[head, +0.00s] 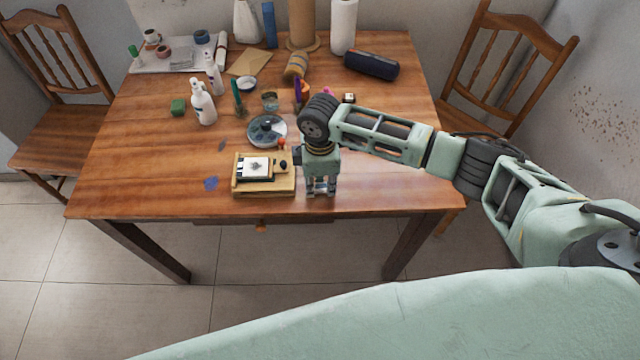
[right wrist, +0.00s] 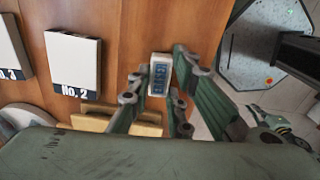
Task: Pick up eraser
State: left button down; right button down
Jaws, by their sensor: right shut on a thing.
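My right gripper (head: 320,190) points down over the front part of the wooden table, just right of the wooden tray. In the right wrist view the fingers of the right gripper (right wrist: 160,82) are shut on the eraser (right wrist: 160,70), a small white block with a blue printed sleeve. The eraser is between the fingertips, with wood grain around it. I cannot tell whether it touches the table. In the head view the fingers hide the eraser.
A wooden tray (head: 265,190) with a white card stands left of the gripper. A white "No. 2" box (right wrist: 74,62) lies nearby. The front right tabletop is clear.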

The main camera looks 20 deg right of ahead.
aim_at(320, 186)
jog(key=shift+r, duration=0.45)
notch_tip(320, 186, up, 3)
jog(key=shift+r+b, duration=0.1)
jog(key=shift+b, duration=0.3)
jog(key=s+r, duration=0.6)
jog(key=s, duration=0.5)
jog(key=shift+s+d+r, duration=0.3)
jog(key=shift+s, duration=0.05)
